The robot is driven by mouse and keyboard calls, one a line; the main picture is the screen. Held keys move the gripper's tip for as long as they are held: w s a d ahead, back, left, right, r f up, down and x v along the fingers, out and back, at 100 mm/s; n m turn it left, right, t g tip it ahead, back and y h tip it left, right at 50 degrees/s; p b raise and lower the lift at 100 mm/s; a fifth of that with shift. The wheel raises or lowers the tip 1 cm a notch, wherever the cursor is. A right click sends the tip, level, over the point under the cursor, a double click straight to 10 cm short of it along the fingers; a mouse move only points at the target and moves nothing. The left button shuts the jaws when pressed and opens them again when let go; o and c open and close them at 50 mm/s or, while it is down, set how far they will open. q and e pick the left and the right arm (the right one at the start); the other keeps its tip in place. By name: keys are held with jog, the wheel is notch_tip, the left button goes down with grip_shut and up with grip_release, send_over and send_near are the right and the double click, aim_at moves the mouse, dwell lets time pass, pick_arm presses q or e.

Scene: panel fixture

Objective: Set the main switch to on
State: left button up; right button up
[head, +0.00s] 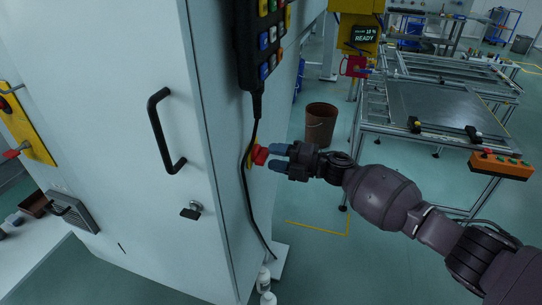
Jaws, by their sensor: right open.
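A red switch knob (260,155) on a yellow backing sits on the narrow side face of the pale cabinet. It looks like the main switch, but I see no readable label, and its setting cannot be told. My right gripper (273,156) comes in from the right with its blue fingertips open, one above the other, close by the knob. I cannot tell whether they touch it. My left gripper is not in view.
The cabinet (150,60) has a black door handle (163,130). A black pendant (262,40) with coloured buttons hangs above the knob, its cable (246,190) running down beside it. A brown bin (320,124) and a frame table (430,95) stand behind.

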jog(key=v, duration=0.9)
notch_tip(320, 180, up, 6)
jog(key=w+m+t+h, duration=0.2)
jog(key=w+m+t, duration=0.1)
jog(key=m+t, duration=0.45)
jog(key=s+d+f+m+h, duration=0.5)
jog(key=s+f+m, duration=0.2)
jog(key=s, duration=0.6)
jog(key=s+d+f+m+g+h, duration=0.1)
jog(key=s+d+f+m+h, duration=0.4)
jog(key=s+f+m, duration=0.3)
jog(key=s+d+f+m+g+h, duration=0.1)
jog(key=s+d+f+m+h, duration=0.4)
jog(key=s, duration=1.4)
notch_tip(320, 180, down, 7)
jog(key=d+m, duration=0.1)
jog(key=m, duration=0.2)
jog(key=shift+d, duration=0.25)
jog(key=shift+m, duration=0.25)
